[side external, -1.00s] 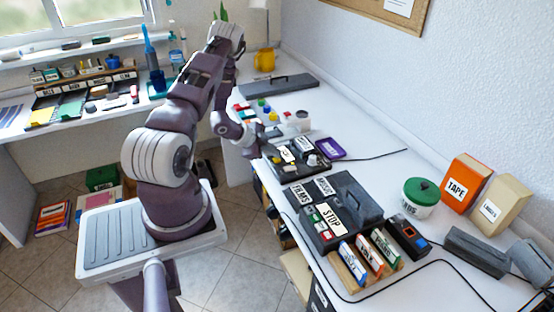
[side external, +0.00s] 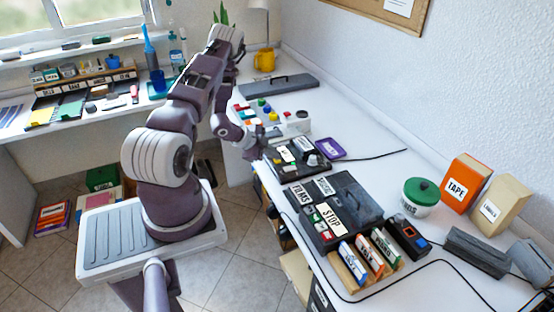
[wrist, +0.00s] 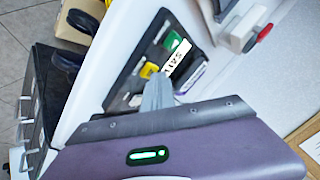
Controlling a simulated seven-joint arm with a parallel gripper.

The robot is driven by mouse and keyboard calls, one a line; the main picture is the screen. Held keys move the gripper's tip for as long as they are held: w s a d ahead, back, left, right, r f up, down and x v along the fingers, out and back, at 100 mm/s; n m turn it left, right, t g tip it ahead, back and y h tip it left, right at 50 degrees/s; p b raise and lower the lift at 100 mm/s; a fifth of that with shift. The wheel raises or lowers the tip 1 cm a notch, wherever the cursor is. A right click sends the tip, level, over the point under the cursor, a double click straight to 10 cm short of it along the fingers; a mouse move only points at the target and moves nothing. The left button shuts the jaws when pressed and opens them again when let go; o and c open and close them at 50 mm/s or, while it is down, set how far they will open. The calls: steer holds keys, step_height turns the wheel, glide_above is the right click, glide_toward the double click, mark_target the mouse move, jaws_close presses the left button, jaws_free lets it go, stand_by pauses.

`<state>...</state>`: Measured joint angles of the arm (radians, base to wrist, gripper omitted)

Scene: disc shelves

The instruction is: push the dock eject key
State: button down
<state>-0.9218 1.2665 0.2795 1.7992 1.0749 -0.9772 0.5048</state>
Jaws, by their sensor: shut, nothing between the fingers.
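A black device (side external: 297,158) with a white label, small keys and a round knob lies on the white desk. In the wrist view the dark panel (wrist: 128,84) carries a green key (wrist: 172,41), a yellow key (wrist: 150,70) and a white label (wrist: 178,58). I cannot tell which key is the dock eject key. My gripper (side external: 262,151) is at the device's left edge in the side view. In the wrist view my gripper (wrist: 157,82) is shut and empty, its tips in front of the panel near the yellow key, hiding part of it. Contact cannot be told.
A purple-framed item (side external: 330,148) lies just right of the device. A dark case (side external: 358,198) with a STOP label is in front. Coloured buttons (side external: 264,106) and a long grey box (side external: 278,86) are behind. A black cable crosses the desk.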

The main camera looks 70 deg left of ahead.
mark_target(274, 161)
steer(key=shift+r, duration=0.85)
steer(key=shift+r, duration=2.5)
